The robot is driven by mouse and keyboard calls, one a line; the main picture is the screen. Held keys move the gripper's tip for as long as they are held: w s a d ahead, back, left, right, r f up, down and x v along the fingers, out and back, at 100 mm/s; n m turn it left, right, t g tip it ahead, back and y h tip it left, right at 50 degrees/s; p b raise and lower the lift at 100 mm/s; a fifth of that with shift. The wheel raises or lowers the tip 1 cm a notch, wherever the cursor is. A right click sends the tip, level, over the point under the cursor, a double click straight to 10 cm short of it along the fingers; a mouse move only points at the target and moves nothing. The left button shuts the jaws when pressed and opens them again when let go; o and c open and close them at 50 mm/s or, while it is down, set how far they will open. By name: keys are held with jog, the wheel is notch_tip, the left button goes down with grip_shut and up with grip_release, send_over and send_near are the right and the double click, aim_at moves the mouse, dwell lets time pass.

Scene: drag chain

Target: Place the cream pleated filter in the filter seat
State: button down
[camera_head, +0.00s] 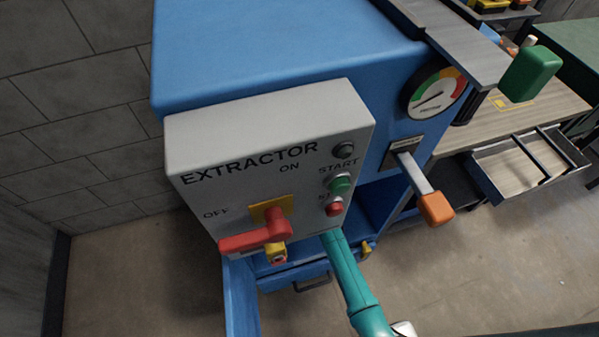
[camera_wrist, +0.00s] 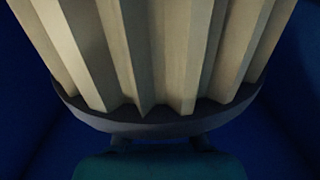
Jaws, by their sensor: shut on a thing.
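The cream pleated filter (camera_wrist: 165,55) fills the upper wrist view, pleats running up and down above a dark grey rim (camera_wrist: 160,127). My gripper (camera_wrist: 160,139) is shut on the filter at this lower end, its teal body below. Dark blue walls lie on both sides of the filter. In the head view my teal arm (camera_head: 350,275) reaches under the grey control box into the lower part of the blue extractor cabinet (camera_head: 280,45). The gripper and filter are hidden there. I cannot make out the filter seat in either view.
The control box (camera_head: 270,150) overhangs my arm and carries a red lever (camera_head: 255,238) and push buttons. An orange-ended handle (camera_head: 434,207) sticks out to the right, below a gauge (camera_head: 436,95). A workbench (camera_head: 520,120) with an open drawer (camera_head: 530,165) stands further right.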

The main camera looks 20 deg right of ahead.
jog(key=shift+f, duration=2.55)
jog(key=c, duration=0.8)
grip_release()
jog(key=shift+f, duration=0.2)
jog(key=shift+s+r, duration=0.1)
jog(key=shift+s, duration=0.05)
jog(key=s, duration=1.1)
jog(key=shift+s, duration=0.4)
jog(key=shift+s, duration=0.1)
